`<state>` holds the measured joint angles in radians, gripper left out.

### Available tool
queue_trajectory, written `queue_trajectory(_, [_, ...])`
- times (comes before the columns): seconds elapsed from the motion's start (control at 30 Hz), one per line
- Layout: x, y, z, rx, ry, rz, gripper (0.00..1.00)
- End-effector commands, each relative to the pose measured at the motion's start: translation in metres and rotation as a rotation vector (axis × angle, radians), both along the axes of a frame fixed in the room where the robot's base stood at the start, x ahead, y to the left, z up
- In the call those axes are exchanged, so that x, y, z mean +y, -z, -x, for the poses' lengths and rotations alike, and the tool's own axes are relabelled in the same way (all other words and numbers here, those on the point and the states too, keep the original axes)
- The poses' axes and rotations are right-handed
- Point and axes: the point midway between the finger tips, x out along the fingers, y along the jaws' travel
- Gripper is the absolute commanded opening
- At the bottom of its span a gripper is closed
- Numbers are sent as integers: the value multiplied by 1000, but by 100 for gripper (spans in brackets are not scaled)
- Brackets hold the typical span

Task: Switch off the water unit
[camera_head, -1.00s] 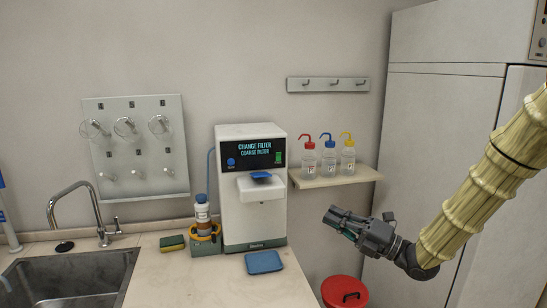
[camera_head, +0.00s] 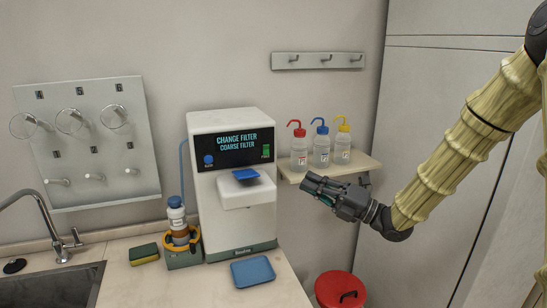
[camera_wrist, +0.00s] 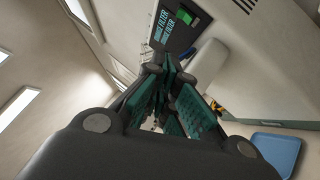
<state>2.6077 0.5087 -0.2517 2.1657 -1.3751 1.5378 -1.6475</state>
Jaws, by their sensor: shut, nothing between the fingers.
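The water unit (camera_head: 205,135) is a white box on the counter, left of my gripper in the head view. Its dark display reads "CHANGE FILTER COARSE FILTER". A round blue button (camera_head: 208,160) sits at the panel's left, and a green-lit switch (camera_head: 266,151) at its right. A blue piece (camera_head: 247,175) sits on top of the protruding white dispenser. My gripper (camera_head: 306,183) is shut and empty, to the right of the unit and apart from it, pointing left. In the wrist view the display (camera_wrist: 173,28) and green switch (camera_wrist: 184,16) appear beyond the fingers.
A shelf (camera_head: 330,169) with several wash bottles is just behind my gripper. A blue tray (camera_head: 253,271) lies on the counter before the unit. A filter bottle in a holder (camera_head: 183,258) and a sponge (camera_head: 144,254) stand left. A red bin (camera_head: 340,289) is below.

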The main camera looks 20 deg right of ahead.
Motion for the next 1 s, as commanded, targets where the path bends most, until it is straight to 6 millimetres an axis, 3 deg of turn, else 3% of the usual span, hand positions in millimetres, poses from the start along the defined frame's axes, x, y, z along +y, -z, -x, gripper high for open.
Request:
queue_trajectory(0.27, [15,-3,-23,11,-1,1,0])
queue_trajectory(0.77, [73,-28,-73,11,1,1,0])
queue_trajectory(1.0, [71,-39,-98,11,4,1,0])
